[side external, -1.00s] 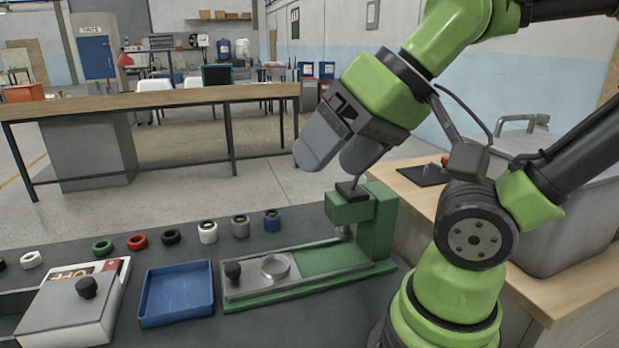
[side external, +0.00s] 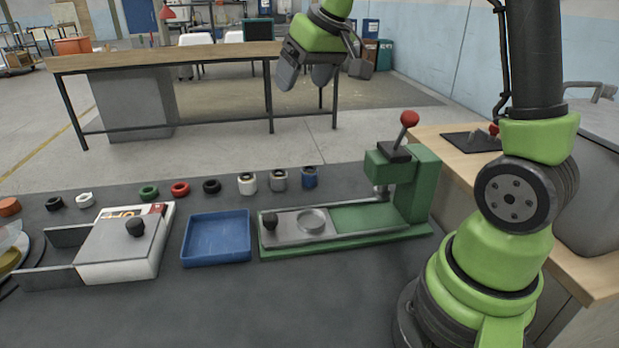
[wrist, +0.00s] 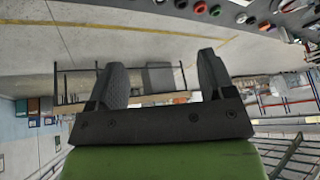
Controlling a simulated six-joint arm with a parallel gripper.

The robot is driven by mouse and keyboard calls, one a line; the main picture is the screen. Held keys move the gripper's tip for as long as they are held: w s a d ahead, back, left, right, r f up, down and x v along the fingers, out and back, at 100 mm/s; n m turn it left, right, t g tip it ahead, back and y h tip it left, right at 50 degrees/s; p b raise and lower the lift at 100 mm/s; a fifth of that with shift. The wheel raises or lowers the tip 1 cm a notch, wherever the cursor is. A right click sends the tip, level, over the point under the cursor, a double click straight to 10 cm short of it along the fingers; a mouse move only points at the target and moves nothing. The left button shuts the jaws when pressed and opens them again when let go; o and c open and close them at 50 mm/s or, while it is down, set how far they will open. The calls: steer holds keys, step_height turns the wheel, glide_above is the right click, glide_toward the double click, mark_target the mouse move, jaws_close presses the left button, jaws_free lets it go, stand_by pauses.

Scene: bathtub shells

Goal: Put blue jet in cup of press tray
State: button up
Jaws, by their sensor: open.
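The blue jet (side external: 309,177) is a small blue ring-like piece standing upright on the dark bench, at the right end of a row of rings and jets. The green press (side external: 400,185) has a sliding metal tray with a round, empty-looking cup (side external: 311,220) in front of the blue jet. My gripper (side external: 304,80) is open and empty, high above and behind the row, apart from everything. In the wrist view both fingers (wrist: 162,75) are spread with nothing between them.
A blue tray (side external: 217,238) lies left of the press. A white box with a black knob (side external: 115,243) is further left. A white jet (side external: 247,184) and a grey jet (side external: 279,180) stand beside the blue one. The press lever's red knob (side external: 409,118) sticks up.

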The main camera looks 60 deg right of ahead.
steer(key=w+d+f+g, duration=0.1)
steer(key=w+d+f, duration=0.4)
steer(key=d+f, duration=0.7)
glide_above(309, 170)
steer(key=s, duration=0.3)
step_height(309, 170, down, 9)
steer(key=shift+n+h, duration=0.4)
steer(key=shift+a+x, duration=0.15)
steer(key=shift+x, duration=1.5)
steer(key=shift+a+x, duration=0.2)
steer(key=shift+x, duration=1.45)
steer(key=c, duration=1.1)
